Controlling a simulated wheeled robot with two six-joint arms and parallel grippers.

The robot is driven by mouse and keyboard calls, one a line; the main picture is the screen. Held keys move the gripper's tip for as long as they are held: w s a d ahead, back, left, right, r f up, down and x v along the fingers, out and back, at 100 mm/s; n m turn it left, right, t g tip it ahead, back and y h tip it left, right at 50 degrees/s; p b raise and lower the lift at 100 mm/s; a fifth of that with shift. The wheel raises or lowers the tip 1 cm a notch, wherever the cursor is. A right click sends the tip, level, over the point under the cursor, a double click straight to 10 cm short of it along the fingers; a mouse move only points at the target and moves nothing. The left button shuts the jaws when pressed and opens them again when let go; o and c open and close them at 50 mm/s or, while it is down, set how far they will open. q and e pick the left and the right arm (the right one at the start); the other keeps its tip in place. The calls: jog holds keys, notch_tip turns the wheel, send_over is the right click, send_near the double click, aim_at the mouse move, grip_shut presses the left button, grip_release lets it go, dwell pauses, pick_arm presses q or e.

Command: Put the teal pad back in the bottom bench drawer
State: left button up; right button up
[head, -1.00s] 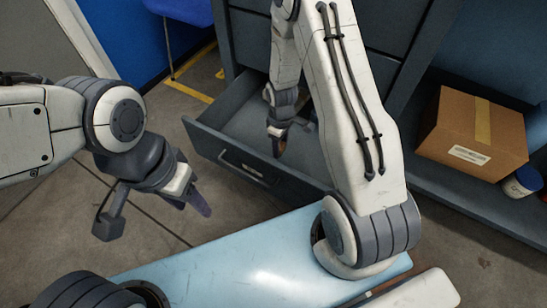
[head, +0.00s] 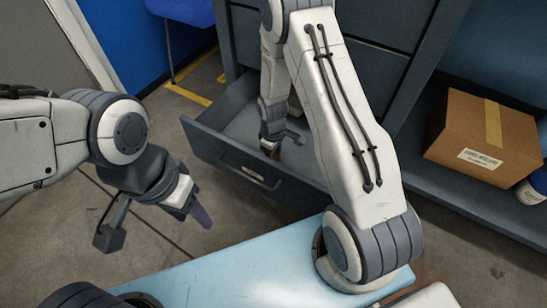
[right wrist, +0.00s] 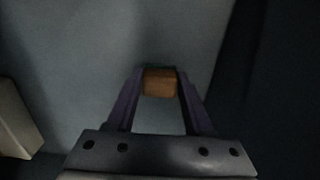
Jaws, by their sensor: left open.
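I see no teal pad in either view. The open bench drawer (head: 225,155), the lowest one showing, is pulled out with its front panel toward me. My right gripper (head: 270,148) points down inside the drawer. In the right wrist view its purple fingers (right wrist: 160,84) are shut on a small orange-brown block, over a grey-blue surface. My left gripper (head: 190,208) is open and empty, in the air left of the drawer. My right arm hides part of the drawer's inside.
A cardboard box (head: 485,140) and a white container (head: 531,190) sit on a low shelf at the right. A pale object (right wrist: 14,120), unclear, shows at the left edge of the right wrist view. A blue chair (head: 181,10) stands at the back left. Floor left of the drawer is clear.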

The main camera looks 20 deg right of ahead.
jog(key=o, duration=0.4)
jog(key=shift+c, duration=0.2)
jog(key=shift+r, duration=0.15)
notch_tip(320, 180, up, 12)
jog(key=p, duration=0.7)
jog(key=shift+p, duration=0.3)
